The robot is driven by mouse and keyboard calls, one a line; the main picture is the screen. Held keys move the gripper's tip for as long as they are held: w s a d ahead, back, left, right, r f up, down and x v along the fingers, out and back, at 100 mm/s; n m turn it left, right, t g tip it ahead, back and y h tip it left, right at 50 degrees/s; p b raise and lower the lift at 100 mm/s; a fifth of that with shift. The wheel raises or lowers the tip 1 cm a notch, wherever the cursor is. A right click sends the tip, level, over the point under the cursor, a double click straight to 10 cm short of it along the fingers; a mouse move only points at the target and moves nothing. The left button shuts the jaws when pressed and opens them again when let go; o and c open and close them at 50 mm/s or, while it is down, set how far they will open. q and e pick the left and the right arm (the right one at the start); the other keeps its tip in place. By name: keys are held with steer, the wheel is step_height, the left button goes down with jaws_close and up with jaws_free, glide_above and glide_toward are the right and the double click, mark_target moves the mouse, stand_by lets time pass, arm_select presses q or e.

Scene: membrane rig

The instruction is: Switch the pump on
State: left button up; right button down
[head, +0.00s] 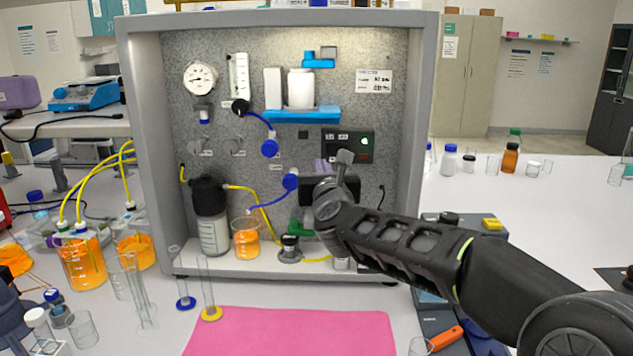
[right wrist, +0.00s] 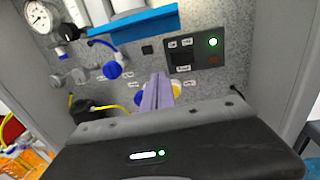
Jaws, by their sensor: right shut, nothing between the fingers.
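A black control box (head: 347,133) is fixed to the speckled back panel of the rig. It also shows in the right wrist view (right wrist: 183,57). Its round green lamp (right wrist: 212,42) is lit, with a small dark reddish button or lamp (right wrist: 213,61) below it. Its white labels are too small to read. My right gripper (head: 322,165) is in front of the panel, below and left of the box. In the right wrist view its purple fingers (right wrist: 158,76) are together and empty, pointing at the panel. I cannot tell whether they touch anything. My left gripper is out of view.
A blue shelf (head: 302,116) with white containers sits above the fingers. Blue-handled valves (head: 270,147), a dark-capped bottle (head: 213,230) and a beaker of orange liquid (head: 246,238) are left of my arm. A pink mat (head: 290,333) lies in front of the rig.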

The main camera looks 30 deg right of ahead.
steer(key=s+a, duration=0.2)
steer(key=a, duration=0.1)
steer(key=shift+s+a+r, duration=0.1)
steer(key=shift+s, duration=0.3)
